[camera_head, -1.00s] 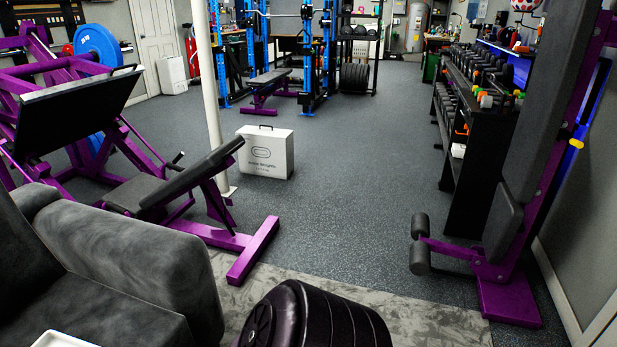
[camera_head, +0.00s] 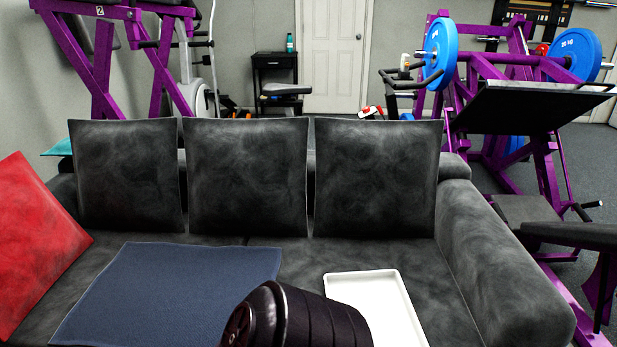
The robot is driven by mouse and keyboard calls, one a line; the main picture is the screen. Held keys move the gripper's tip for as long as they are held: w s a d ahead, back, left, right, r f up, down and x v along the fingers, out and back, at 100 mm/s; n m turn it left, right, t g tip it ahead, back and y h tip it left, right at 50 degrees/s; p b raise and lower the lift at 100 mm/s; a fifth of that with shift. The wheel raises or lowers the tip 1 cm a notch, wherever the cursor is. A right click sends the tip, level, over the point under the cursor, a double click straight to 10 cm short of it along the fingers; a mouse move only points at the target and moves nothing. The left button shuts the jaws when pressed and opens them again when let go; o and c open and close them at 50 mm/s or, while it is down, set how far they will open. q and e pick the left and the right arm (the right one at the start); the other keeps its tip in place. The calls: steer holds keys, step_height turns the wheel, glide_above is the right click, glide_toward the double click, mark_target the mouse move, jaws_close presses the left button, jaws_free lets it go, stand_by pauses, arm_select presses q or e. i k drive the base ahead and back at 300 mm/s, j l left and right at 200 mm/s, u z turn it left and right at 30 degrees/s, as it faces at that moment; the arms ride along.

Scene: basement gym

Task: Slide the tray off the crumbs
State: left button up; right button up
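A white rectangular tray (camera_head: 386,300) with a raised rim lies on the seat of the dark grey sofa (camera_head: 298,265), near its right armrest. The tray looks empty. Its near left part is hidden behind a dark ribbed part of my own arm at the bottom middle. A blue-grey cloth (camera_head: 170,291) lies flat on the seat to the left of the tray, with a strip of seat between them. No crumbs can be made out. Neither of my grippers is in view.
Several dark cushions (camera_head: 245,178) lean on the sofa's backrest, and a red cushion (camera_head: 36,245) leans at the left end. The right armrest (camera_head: 505,262) rises beside the tray. Behind the sofa stand purple gym machines (camera_head: 520,150) and a small black table (camera_head: 274,68).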

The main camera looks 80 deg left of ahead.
mark_target(382, 298)
steer(key=j+u, duration=0.15)
steer(key=u, duration=0.25)
steer(key=i+j+u, duration=0.1)
steer(key=u, duration=0.35)
steer(key=i+u, duration=0.1)
steer(key=u, duration=0.3)
steer(key=i+j+u, duration=0.1)
steer(key=u, duration=0.3)
steer(key=i+u, duration=0.1)
steer(key=u, duration=0.35)
steer(key=k+z, duration=0.25)
steer(key=k, duration=0.25)
steer(key=j+z, duration=0.2)
steer(key=z, duration=0.2)
steer(key=k+j+z, duration=0.1)
steer(key=z, duration=0.25)
steer(key=j+z, duration=0.25)
steer(key=z, duration=0.15)
steer(key=k+j+z, duration=0.1)
steer(key=z, duration=0.3)
steer(key=k, duration=0.05)
